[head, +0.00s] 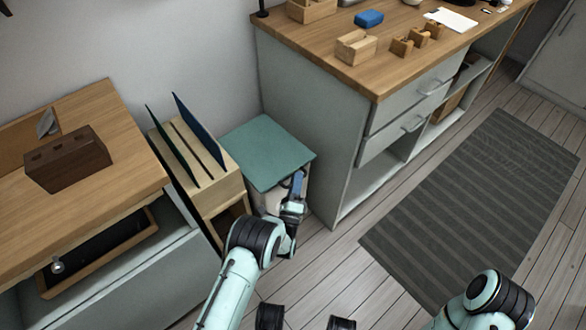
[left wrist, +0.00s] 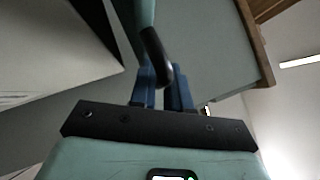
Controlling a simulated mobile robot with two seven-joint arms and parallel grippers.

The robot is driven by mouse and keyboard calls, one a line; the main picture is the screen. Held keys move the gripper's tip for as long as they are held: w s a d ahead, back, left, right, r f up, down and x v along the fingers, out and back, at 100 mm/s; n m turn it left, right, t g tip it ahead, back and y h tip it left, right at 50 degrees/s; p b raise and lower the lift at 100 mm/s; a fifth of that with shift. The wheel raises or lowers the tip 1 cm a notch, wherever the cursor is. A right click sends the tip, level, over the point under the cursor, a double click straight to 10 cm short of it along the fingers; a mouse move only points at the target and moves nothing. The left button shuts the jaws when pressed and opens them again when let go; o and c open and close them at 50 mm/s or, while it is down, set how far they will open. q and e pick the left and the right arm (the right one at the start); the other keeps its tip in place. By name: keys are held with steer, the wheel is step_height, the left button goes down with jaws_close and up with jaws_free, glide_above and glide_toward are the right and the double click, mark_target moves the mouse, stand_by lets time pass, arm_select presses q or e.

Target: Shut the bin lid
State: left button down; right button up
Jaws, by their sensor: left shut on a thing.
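The bin (head: 268,201) is a pale container standing on the floor between the wooden rack and the grey cabinet. Its teal lid (head: 266,150) lies over the top, looking close to level; I cannot tell whether a gap is left under it. My left gripper (head: 298,186) is at the lid's front right edge. In the left wrist view its blue fingers (left wrist: 164,88) are closed around a dark rounded handle (left wrist: 157,55) on the teal lid (left wrist: 143,14). My right gripper is out of view.
A wooden rack (head: 207,203) with upright dark panels stands close to the bin's left. The grey cabinet (head: 305,125) stands close on its right. A striped rug (head: 480,190) lies on open floor at the right. A wooden desk (head: 125,165) is at the left.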

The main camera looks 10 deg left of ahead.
arm_select(q)
steer(key=shift+f+m+t+h, duration=0.35)
steer(key=shift+f+m, duration=0.35)
steer(key=shift+f, duration=0.85)
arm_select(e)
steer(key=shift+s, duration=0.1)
arm_select(q)
steer(key=c, duration=1.4)
jaws_free()
steer(key=shift+c, duration=0.2)
steer(key=p+v, duration=0.6)
steer(key=v, duration=0.7)
steer(key=shift+s+p, duration=0.2)
steer(key=shift+p, duration=0.15)
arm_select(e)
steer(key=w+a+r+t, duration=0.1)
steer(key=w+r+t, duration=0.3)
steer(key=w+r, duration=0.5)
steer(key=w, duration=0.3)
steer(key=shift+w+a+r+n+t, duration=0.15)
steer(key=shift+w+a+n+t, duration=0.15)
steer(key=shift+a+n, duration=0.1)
